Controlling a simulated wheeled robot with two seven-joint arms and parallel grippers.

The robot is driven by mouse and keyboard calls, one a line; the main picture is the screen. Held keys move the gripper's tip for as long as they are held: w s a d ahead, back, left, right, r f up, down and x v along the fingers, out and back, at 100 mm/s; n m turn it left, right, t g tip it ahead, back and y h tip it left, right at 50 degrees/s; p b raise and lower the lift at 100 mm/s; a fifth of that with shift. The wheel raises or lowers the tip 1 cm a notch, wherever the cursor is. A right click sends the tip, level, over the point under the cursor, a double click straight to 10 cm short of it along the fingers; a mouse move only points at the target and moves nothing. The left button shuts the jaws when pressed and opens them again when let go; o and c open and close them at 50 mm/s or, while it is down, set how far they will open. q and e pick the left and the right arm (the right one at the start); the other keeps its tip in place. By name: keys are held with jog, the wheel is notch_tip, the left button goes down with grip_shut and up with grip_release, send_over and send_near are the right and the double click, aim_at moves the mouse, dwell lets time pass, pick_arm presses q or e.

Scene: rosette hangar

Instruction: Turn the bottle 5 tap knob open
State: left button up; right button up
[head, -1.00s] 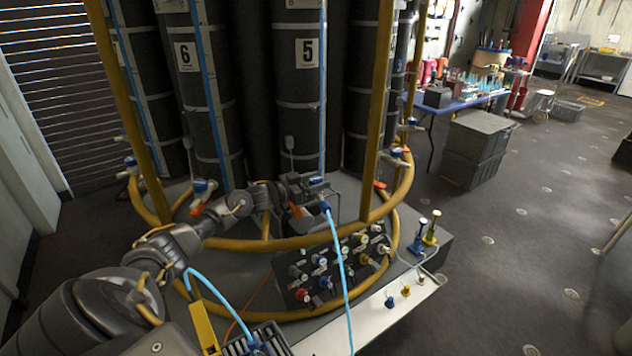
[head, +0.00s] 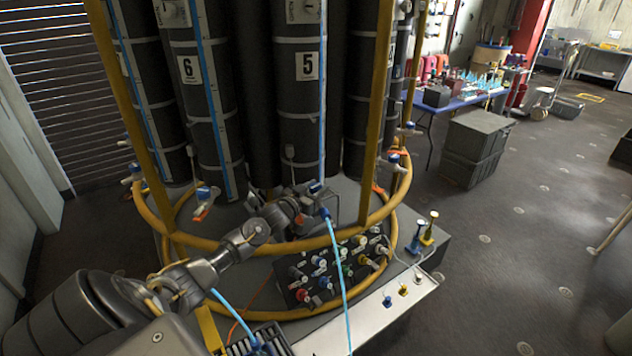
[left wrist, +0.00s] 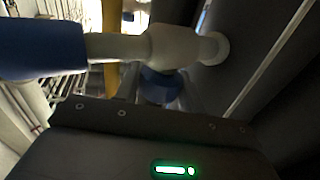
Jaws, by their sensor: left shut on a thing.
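Bottle 5 (head: 301,120) is a tall dark cylinder with a white "5" label, standing upright in the ring rack. Its tap is low on its front, mostly hidden behind my left gripper (head: 317,196). In the left wrist view, the tap's pale pipe (left wrist: 155,44) runs across the top to the bottle wall, with a large blue fitting (left wrist: 42,46) at its left end. A dark blue knob (left wrist: 158,86) is under the pipe, at the gripper's front edge. My left gripper is shut on this knob; its fingertips are hard to make out. My right gripper is not in view.
A yellow ring rail (head: 225,245) and yellow posts (head: 376,120) surround the bottles close to my arm. A blue hose (head: 338,275) hangs from the tap, past a black panel of knobs (head: 330,270). Bottle 6 (head: 206,120) stands to the left with its own blue-capped tap.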

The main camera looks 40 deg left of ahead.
pick_arm(q)
jog(key=n+y, duration=0.2)
jog(key=y, duration=0.2)
jog(key=shift+d+n+g+p, duration=0.1)
jog(key=shift+n+g+p, duration=0.2)
jog(key=shift+n+p, duration=0.1)
jog(key=n+g+y, duration=0.1)
jog(key=n+y, duration=0.1)
jog(key=y, duration=0.1)
jog(key=shift+n+g+y+b, duration=0.3)
jog(key=shift+n+g+y, duration=0.5)
jog(key=shift+y, duration=0.5)
jog(key=shift+n+y, duration=0.3)
jog(key=shift+r, duration=0.1)
jog(key=o, duration=1)
